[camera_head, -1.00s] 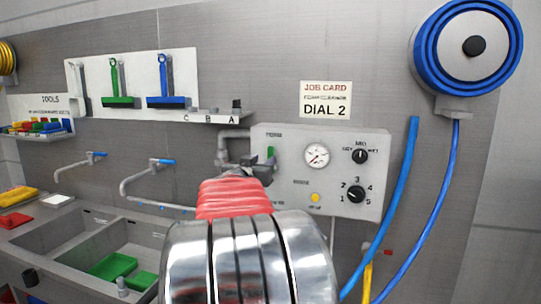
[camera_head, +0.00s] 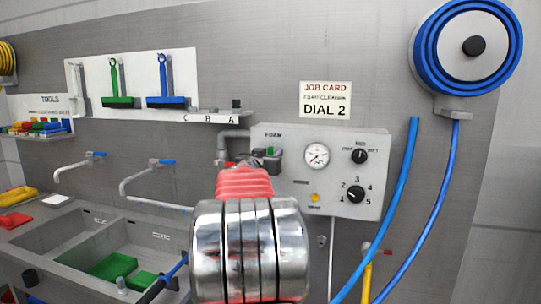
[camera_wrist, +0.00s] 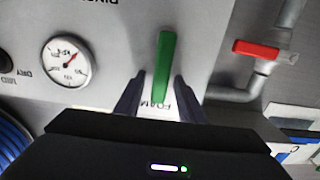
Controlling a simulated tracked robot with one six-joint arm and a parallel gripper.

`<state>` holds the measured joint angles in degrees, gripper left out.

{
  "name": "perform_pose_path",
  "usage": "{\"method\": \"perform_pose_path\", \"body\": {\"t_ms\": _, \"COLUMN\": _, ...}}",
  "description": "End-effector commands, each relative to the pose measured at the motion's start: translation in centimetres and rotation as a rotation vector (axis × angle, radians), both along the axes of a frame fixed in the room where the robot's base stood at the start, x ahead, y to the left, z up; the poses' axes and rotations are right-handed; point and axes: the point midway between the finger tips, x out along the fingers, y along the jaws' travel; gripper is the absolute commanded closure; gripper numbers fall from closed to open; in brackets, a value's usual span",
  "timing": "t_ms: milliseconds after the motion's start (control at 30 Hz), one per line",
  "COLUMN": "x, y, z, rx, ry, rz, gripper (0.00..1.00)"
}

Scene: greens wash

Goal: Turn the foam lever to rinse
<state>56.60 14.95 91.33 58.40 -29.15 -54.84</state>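The green foam lever (camera_wrist: 165,60) is on the grey control panel (camera_head: 300,142). In the wrist view it stands lengthwise with one end beside the word FOAM and its other end toward the upside-down RINSE print. My gripper (camera_wrist: 159,78) is open, with one dark finger on each side of the lever's FOAM end and a gap showing on both sides. In the head view my gripper (camera_head: 256,158) is in front of the panel's upper left and covers most of the lever.
A gauge (camera_head: 317,155), black selector (camera_head: 360,156), numbered dial (camera_head: 356,194) and yellow button (camera_head: 315,198) are on the panel. A red-handled pipe valve (camera_wrist: 256,49) is beside the lever. A blue hose (camera_head: 398,200) hangs right; sinks (camera_head: 60,237) are left.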

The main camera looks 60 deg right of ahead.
Motion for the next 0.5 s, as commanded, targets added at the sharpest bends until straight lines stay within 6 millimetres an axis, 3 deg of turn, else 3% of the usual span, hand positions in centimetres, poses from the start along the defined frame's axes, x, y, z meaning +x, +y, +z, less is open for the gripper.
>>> {"method": "perform_pose_path", "body": {"t_ms": 100, "x": 0.01, "y": 0.02, "z": 0.0, "rx": 0.0, "ry": 0.0, "rz": 0.0, "gripper": 0.65}}
{"method": "perform_pose_path", "body": {"t_ms": 500, "x": 0.05, "y": 0.05, "z": 0.0, "rx": 0.0, "ry": 0.0, "rz": 0.001, "gripper": 0.93}}
